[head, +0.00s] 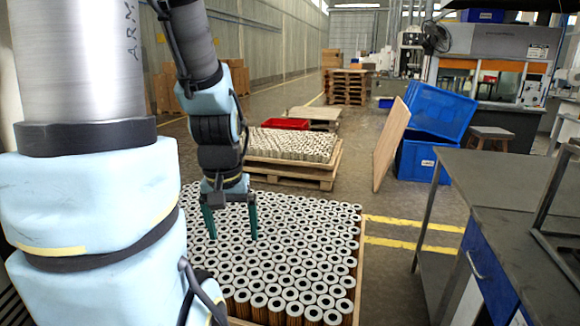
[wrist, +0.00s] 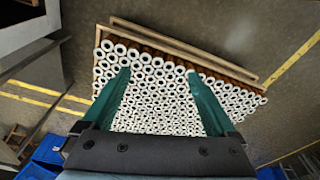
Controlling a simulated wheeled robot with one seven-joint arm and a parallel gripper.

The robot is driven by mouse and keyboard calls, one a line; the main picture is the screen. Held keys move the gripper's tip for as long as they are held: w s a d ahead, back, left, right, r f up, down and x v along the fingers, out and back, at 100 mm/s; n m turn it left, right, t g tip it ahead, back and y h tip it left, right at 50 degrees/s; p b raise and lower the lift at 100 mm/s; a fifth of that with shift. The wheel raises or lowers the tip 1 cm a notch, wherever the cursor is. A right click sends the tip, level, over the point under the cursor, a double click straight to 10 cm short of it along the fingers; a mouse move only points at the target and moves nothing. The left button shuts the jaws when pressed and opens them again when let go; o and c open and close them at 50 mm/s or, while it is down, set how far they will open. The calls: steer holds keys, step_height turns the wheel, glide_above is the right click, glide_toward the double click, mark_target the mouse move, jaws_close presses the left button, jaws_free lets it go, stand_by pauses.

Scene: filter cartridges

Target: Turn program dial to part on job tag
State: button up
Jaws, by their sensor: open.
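My gripper (head: 230,222) has two green fingers spread wide apart, with nothing between them. In the head view it hangs over a large batch of filter cartridges (head: 300,268), white ring-shaped tops on brown bodies, packed upright in rows. In the wrist view the fingers of my gripper (wrist: 158,82) stand out against the same cartridges (wrist: 155,105). I cannot tell how far the fingertips are above the cartridge tops. I see no program dial and no job tag that I can make out in either view.
A grey metal table (head: 480,180) with a blue drawer stands at the right. Behind are a second pallet of cartridges (head: 290,147), a leaning wooden board (head: 391,143), blue crates (head: 417,160) and a stool (head: 490,133). Floor with yellow lines (head: 412,245) lies open between pallet and table.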

steer(key=c, duration=0.3)
steer(key=w+d+f+m+b, duration=0.4)
steer(key=d+f+m+b, duration=0.15)
steer(key=f, duration=0.55)
steer(key=s+d+f+m+h+b, duration=0.1)
steer(key=d+f+m+h+b, duration=0.5)
steer(key=d+f, duration=0.75)
steer(key=s+d+f+m+g+h+b, duration=0.1)
steer(key=s+d+m+g+h+b, duration=0.2)
steer(key=d, duration=0.6)
steer(key=s+d+f+m+g+h+b, duration=0.1)
steer(key=s+d+m+h+b, duration=0.15)
steer(key=s+d, duration=0.45)
steer(key=s+d+r+m+g+h+b, duration=0.1)
steer(key=s+d+r, duration=0.1)
steer(key=d, duration=0.4)
steer(key=s+d+r+m+g+h+b, duration=0.1)
steer(key=s+d+r+g+h, duration=0.1)
steer(key=s+d, duration=0.2)
steer(key=s+d+r+m+g+h+b, duration=0.1)
steer(key=s+d+r+h, duration=0.1)
steer(key=d, duration=0.6)
steer(key=shift+s+d+r+m, duration=0.15)
steer(key=shift+s+r, duration=0.15)
steer(key=shift+s, duration=0.15)
steer(key=shift+s+a+r+m, duration=0.15)
steer(key=shift+s+r, duration=0.15)
steer(key=shift+s, duration=0.15)
steer(key=shift+d, duration=0.1)
jaws_close()
